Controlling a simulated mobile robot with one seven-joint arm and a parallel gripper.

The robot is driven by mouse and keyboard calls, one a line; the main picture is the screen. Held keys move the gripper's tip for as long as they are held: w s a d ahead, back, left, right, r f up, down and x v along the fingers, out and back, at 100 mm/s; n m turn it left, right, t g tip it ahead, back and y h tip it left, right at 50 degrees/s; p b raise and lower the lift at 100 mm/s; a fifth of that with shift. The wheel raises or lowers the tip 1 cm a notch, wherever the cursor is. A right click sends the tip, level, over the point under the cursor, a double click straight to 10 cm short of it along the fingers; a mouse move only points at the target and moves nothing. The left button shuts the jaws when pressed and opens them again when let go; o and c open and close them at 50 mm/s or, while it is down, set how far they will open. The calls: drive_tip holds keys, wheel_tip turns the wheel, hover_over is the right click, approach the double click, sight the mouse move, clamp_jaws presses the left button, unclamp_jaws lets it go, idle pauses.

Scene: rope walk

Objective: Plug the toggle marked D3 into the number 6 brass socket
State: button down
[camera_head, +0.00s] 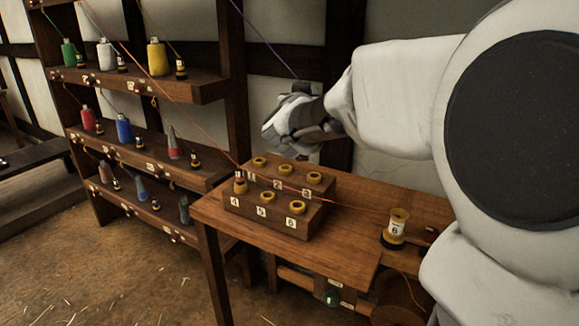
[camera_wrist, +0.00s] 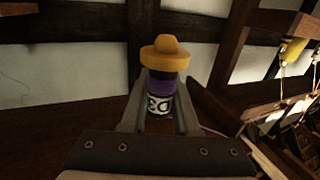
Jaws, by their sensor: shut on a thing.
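My gripper (camera_wrist: 160,108) is shut on the toggle marked D3 (camera_wrist: 160,88), which has a purple band, a white label and a yellow knobbed end pointing away from my wrist. In the head view my gripper (camera_head: 285,122) is above and behind the dark wooden socket block (camera_head: 262,216); the toggle cannot be made out there. The number 6 brass socket (camera_head: 297,207) is at the front right of the block, above its label, and looks empty. A toggle (camera_head: 240,183) with an orange cord stands in the number 4 socket.
The block sits on a wooden table (camera_head: 345,225). Shelves (camera_head: 140,155) with coloured bobbins stand left. A purple cord (camera_head: 265,40) rises up left near my gripper.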

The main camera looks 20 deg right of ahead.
drive_tip(key=shift+m+g+h, duration=0.5)
drive_tip(key=shift+m+h, duration=0.1)
drive_tip(key=shift+h, duration=0.1)
drive_tip(key=w+f+b, duration=0.1)
drive_tip(key=f+b, duration=0.2)
drive_tip(key=f, duration=0.5)
drive_tip(key=w+f+b, duration=0.2)
drive_tip(key=f+b, duration=0.1)
drive_tip(key=f, duration=0.5)
drive_tip(key=w+f+b, duration=0.1)
drive_tip(key=f+b, duration=0.2)
drive_tip(key=f, duration=0.5)
drive_tip(key=shift+w+d+f+b, duration=0.1)
drive_tip(key=shift+w+d+b, duration=0.05)
drive_tip(key=shift+d+b, duration=0.25)
drive_tip(key=shift+a+p, duration=0.1)
drive_tip(key=shift+p, duration=0.25)
drive_tip(key=shift+f+b, duration=0.6)
drive_tip(key=shift+f, duration=0.1)
drive_tip(key=c, duration=0.9)
unclamp_jaws()
drive_tip(key=shift+r, duration=0.1)
drive_tip(key=shift+c, duration=0.2)
drive_tip(key=shift+s+a, duration=0.1)
drive_tip(key=shift+s, duration=0.1)
drive_tip(key=p+v, duration=0.4)
drive_tip(key=v, duration=0.6)
drive_tip(key=shift+s+a+p, duration=0.3)
drive_tip(key=shift+p, duration=0.1)
